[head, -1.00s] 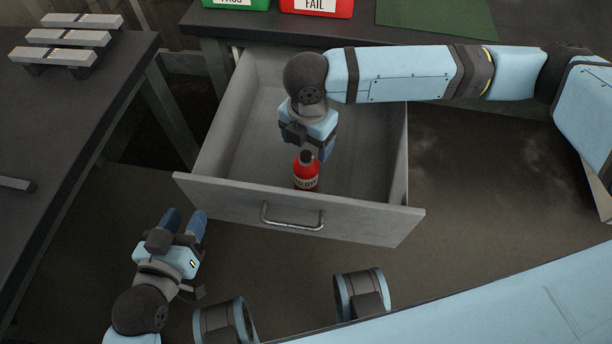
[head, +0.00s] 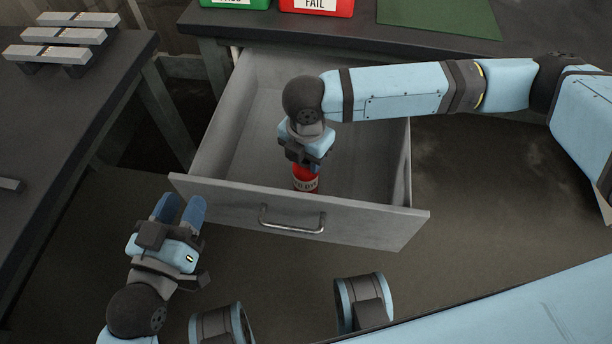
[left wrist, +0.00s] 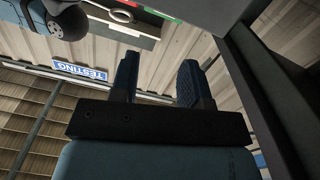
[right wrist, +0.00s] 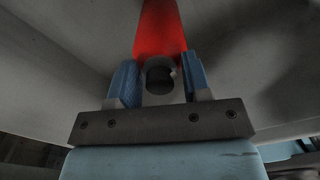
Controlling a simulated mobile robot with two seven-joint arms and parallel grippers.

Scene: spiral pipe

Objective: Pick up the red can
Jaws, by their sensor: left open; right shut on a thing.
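The red can (head: 306,180), a red bottle-shaped container with a pale label, stands upright in the open grey drawer (head: 375,215), near its front panel. My right gripper (head: 304,166) is over it from above and shut on its top, which the gripper hides in the head view. In the right wrist view the blue fingers (right wrist: 158,82) are on both sides of the dark cap, with the red body (right wrist: 160,28) beyond. My left gripper (head: 180,208) is open and empty, outside the drawer to its front left; its fingers also show in the left wrist view (left wrist: 158,82).
The drawer's side walls and front panel with its handle (head: 292,222) surround the can. A green bin (head: 236,4) and a red bin (head: 316,7) stand on the table behind. Grey metal bars (head: 55,38) lie on the left table.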

